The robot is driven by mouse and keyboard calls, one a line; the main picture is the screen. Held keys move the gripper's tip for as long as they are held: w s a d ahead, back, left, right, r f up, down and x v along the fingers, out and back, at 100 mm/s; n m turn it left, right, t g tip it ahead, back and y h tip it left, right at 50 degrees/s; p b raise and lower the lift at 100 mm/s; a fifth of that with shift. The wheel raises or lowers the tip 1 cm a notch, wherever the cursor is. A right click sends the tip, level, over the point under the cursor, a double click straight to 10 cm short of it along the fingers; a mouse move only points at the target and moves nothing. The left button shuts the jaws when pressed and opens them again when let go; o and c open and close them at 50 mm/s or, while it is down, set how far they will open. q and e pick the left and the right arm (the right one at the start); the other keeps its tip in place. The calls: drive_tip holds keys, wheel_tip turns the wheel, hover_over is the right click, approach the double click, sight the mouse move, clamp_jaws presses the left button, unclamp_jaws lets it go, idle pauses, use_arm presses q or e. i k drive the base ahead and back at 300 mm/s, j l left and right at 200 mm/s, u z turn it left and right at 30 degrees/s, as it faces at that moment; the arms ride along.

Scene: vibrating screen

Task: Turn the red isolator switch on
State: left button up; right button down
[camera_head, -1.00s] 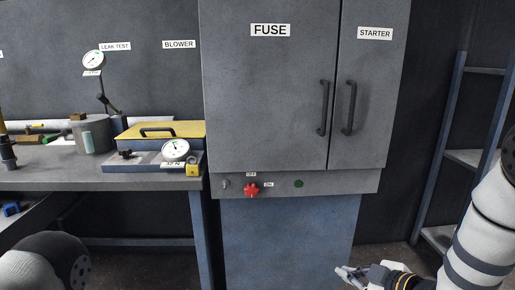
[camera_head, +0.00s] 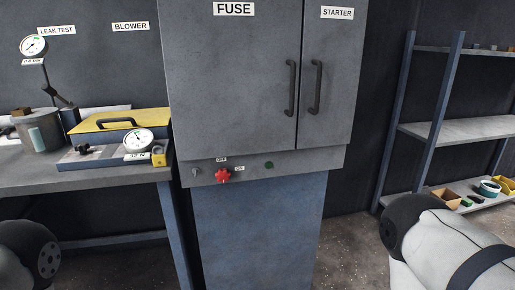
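The red isolator switch (camera_head: 222,175) is a red knob on the strip below the cabinet doors. An OFF label (camera_head: 221,160) sits above it and an ON label (camera_head: 239,168) to its right. The knob's exact pointing direction is too small to tell. A green round button (camera_head: 269,165) is to its right and a small grey fitting (camera_head: 195,172) to its left. Neither of my grippers shows in the view. Only part of my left arm shows at the lower left and part of my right arm at the lower right, both apart from the switch.
The grey cabinet (camera_head: 230,85) has two closed doors with vertical handles, labelled FUSE and STARTER. A workbench (camera_head: 90,178) with a yellow-lidded case (camera_head: 120,125) and gauges stands on the left. A shelf rack (camera_head: 455,130) stands on the right. The floor before the cabinet's right side is clear.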

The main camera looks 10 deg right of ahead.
sight(223, 175)
drive_tip(key=j+z, duration=0.4)
drive_tip(key=j, duration=0.3)
drive_tip(key=j+z, duration=0.4)
drive_tip(key=j, duration=0.35)
